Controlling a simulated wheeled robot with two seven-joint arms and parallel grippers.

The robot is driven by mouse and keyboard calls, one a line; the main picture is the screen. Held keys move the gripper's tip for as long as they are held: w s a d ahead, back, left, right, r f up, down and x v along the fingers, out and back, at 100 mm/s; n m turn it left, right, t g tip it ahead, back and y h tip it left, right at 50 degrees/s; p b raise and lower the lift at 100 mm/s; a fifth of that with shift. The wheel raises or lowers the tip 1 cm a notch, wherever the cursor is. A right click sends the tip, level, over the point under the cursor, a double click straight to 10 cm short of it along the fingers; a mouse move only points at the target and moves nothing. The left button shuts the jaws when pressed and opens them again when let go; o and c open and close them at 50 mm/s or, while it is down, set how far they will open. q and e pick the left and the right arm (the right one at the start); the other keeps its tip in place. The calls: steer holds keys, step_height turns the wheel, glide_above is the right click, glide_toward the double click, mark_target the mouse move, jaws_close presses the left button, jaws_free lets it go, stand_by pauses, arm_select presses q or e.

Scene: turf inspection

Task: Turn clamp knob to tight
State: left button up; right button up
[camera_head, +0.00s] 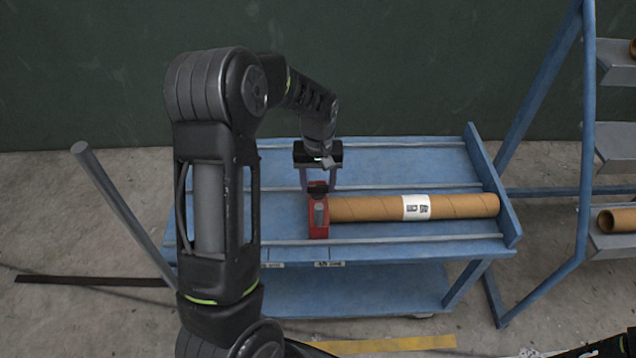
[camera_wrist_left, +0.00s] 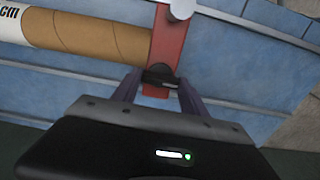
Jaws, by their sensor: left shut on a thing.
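A red clamp (camera_head: 318,228) stands on the blue cart at the left end of a brown cardboard tube (camera_head: 460,206) with a white label. In the left wrist view the red clamp (camera_wrist_left: 167,42) shows beside the tube (camera_wrist_left: 95,37). A dark knob (camera_wrist_left: 160,78) sits on the clamp's near end in that view. My left gripper (camera_head: 318,187) reaches down at the clamp's far end in the head view. Its two purple-grey fingers are shut on the knob, one on each side. The fingers partly hide the knob, and I cannot read its turn position. My right gripper is not in view.
The blue cart (camera_head: 400,160) has raised rails and a lower shelf. A blue-framed rack (camera_head: 590,130) with grey trays and tubes stands at the right. A grey post (camera_head: 110,190) leans at the left. The cart top behind the tube is clear.

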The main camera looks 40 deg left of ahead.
mark_target(318, 186)
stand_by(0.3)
arm_select(q)
steer(key=o, duration=1.4)
steer(key=shift+r, duration=0.1)
step_height(318, 186, up, 8)
steer(key=shift+f, duration=0.15)
